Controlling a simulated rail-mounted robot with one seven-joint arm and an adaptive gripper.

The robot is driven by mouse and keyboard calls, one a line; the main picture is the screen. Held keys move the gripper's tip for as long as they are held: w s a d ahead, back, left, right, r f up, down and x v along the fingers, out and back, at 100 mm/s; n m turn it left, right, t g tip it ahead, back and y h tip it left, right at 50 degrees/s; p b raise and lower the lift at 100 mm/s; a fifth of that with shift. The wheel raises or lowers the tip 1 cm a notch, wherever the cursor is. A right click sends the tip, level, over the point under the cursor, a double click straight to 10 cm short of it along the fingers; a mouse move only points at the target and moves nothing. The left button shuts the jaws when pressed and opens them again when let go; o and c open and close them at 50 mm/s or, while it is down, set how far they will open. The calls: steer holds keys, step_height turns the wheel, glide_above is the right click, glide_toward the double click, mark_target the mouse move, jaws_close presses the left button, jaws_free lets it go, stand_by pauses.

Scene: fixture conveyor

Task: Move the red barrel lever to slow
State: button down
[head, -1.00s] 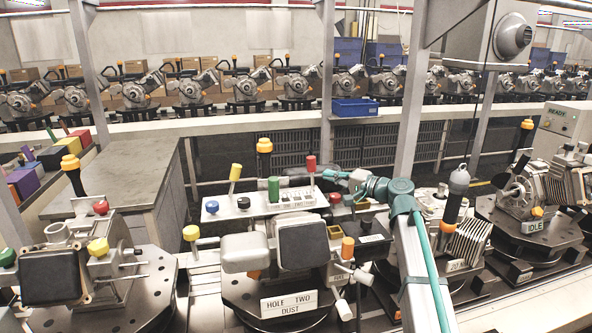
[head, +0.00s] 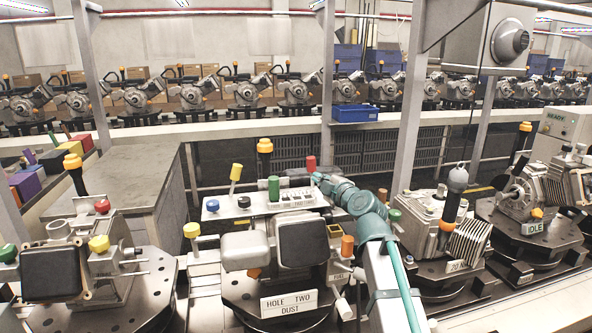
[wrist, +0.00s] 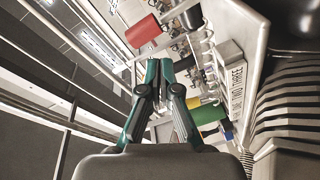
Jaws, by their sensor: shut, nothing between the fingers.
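The red barrel lever (head: 311,163) stands upright at the right end of a light panel (head: 250,207) in the head view. Its red barrel also shows large in the wrist view (wrist: 144,31), ahead and slightly left of my fingers. My gripper (head: 319,179) is just below and right of the red barrel in the head view. In the wrist view my gripper (wrist: 160,66) has its fingertips together and empty. A gap shows between them and the barrel there.
A green barrel (head: 274,188), yellow lever (head: 236,171) and blue knob (head: 212,206) stand on the same panel. An orange-topped post (head: 265,147) rises behind it. A grey cabinet (head: 130,185) is behind left.

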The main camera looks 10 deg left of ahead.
mark_target(312, 171)
steer(key=n, duration=0.1)
steer(key=s+n, duration=0.1)
steer(key=n, duration=0.1)
steer(key=s+n+t, duration=0.1)
steer(key=shift+a+r+h, duration=0.15)
steer(key=shift+r+h, duration=0.25)
steer(key=shift+a+r+n, duration=0.1)
steer(key=shift+r+n, duration=0.05)
steer(key=shift+n, duration=0.45)
steer(key=p+x, duration=0.2)
steer(key=x, duration=0.2)
steer(key=p+x, duration=0.1)
steer(key=x, duration=0.3)
steer(key=shift+w+r+p, duration=0.2)
steer(key=shift+r+p, duration=0.05)
steer(key=shift+p, duration=0.1)
steer(key=shift+p+x, duration=0.3)
steer(key=shift+x, duration=0.5)
steer(key=shift+f, duration=0.2)
steer(key=shift+f+b, duration=0.1)
steer(key=shift+b, duration=0.55)
